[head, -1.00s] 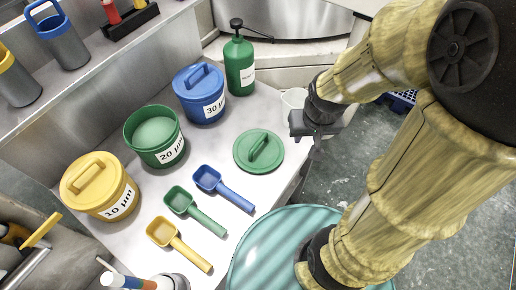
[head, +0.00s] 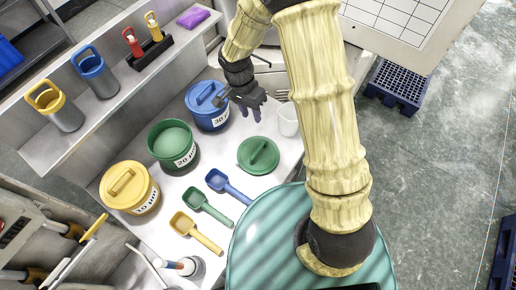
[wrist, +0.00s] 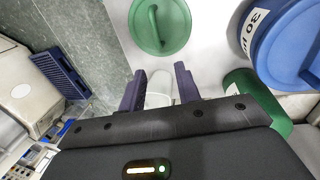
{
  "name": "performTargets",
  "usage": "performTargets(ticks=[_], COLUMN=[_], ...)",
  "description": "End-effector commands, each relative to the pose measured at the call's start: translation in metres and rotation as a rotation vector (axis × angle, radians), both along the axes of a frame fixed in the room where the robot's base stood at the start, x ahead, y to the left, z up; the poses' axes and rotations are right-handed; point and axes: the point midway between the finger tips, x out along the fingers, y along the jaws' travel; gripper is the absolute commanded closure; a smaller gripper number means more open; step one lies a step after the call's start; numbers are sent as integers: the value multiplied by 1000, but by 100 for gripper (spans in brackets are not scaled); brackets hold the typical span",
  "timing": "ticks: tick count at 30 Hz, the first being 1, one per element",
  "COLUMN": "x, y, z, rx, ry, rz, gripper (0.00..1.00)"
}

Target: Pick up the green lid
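The green lid (head: 258,155) is a flat round disc with a raised bar handle. It lies on the white bench, to the right of the open green 20 µm tub (head: 173,145). The lid also shows at the top of the wrist view (wrist: 160,24), beyond my fingertips. My gripper (head: 251,112) is above the bench beside the blue 30 µm tub, behind the lid in the head view. Its two purple fingers are apart in the wrist view (wrist: 157,82), with nothing held between them. A whitish cup (wrist: 160,86) shows in the gap, lower down.
The blue lidded tub (head: 207,105) stands close to my gripper, and the whitish cup (head: 288,119) stands to its right. A green bottle (wrist: 255,98) shows near my right finger. A yellow tub (head: 130,187) and several scoops (head: 207,207) are nearer the left and front.

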Motion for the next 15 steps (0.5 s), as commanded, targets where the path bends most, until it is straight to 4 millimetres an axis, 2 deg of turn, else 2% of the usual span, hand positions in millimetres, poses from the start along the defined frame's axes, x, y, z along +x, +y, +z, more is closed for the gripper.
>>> performTargets(ticks=[10, 15], x=[-1, -4], y=[-1, -4], z=[-4, -23], rx=[0, -1], ry=[1, 4], rz=[-2, -2], gripper=[67, 67])
